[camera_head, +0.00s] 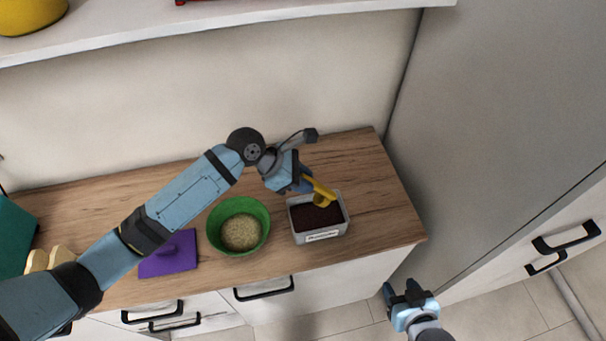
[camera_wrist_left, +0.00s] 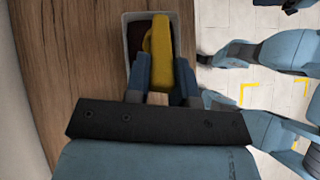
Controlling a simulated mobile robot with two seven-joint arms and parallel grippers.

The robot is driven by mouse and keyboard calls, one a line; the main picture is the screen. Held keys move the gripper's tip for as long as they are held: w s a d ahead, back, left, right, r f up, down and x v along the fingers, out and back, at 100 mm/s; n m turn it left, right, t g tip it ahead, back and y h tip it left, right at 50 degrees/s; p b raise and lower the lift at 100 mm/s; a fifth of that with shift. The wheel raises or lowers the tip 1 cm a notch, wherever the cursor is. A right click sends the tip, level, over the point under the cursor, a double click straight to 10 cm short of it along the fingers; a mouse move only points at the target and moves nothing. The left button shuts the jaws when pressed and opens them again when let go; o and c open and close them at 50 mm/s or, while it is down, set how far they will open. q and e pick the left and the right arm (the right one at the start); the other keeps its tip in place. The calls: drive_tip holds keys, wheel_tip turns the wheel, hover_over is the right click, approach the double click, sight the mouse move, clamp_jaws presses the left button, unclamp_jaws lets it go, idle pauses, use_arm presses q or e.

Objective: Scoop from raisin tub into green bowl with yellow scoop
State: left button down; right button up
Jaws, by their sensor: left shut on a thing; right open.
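A yellow scoop (camera_head: 321,191) is held by its handle in my left gripper (camera_head: 304,183), which is shut on it. The scoop's head is over the grey raisin tub (camera_head: 322,236), low at the dark raisins (camera_head: 310,217); I cannot tell how deep it sits or whether it is loaded. In the left wrist view the yellow scoop (camera_wrist_left: 158,48) lies between the fingers and hides part of the tub (camera_wrist_left: 130,16). The green bowl (camera_head: 216,243), left of the tub, holds pale grain. My right gripper (camera_head: 408,295) is open and empty, beyond the counter's front edge.
A purple object with a handle (camera_head: 170,262) lies left of the bowl on the wooden counter (camera_head: 365,180). A teal box (camera_head: 15,235) stands at the far left. A shelf (camera_head: 230,22) runs above the back wall. A tall grey panel (camera_head: 500,120) bounds the right.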

sight(318, 198)
use_arm(q)
drive_tip(key=shift+a+f+b, duration=1.7)
drive_tip(key=shift+f+b, duration=0.15)
drive_tip(key=shift+f, duration=3.3)
drive_tip(key=shift+w+d+r+g+y+p, duration=0.15)
drive_tip(key=shift+d+y+p, duration=0.45)
drive_tip(key=shift+d+y, duration=0.7)
drive_tip(key=shift+d+r+g+y+p, duration=0.25)
drive_tip(key=shift+d+y+p, duration=0.4)
drive_tip(key=shift+d+y, duration=0.65)
drive_tip(key=shift+w+d+r+g+y+p, duration=0.15)
drive_tip(key=shift+d+y+p, duration=0.6)
drive_tip(key=shift+y, duration=0.95)
drive_tip(key=shift+s+d+r, duration=0.1)
drive_tip(key=shift+d+r, duration=0.1)
drive_tip(key=shift+r, duration=0.65)
drive_tip(key=shift+d+r, duration=0.15)
drive_tip(key=shift+r, duration=0.6)
drive_tip(key=shift+d+r, duration=0.1)
drive_tip(key=shift+r, duration=0.6)
drive_tip(key=shift+d+r, duration=0.15)
drive_tip(key=shift+r, duration=0.75)
drive_tip(key=shift+d+r, duration=0.15)
drive_tip(key=shift+r, duration=1.1)
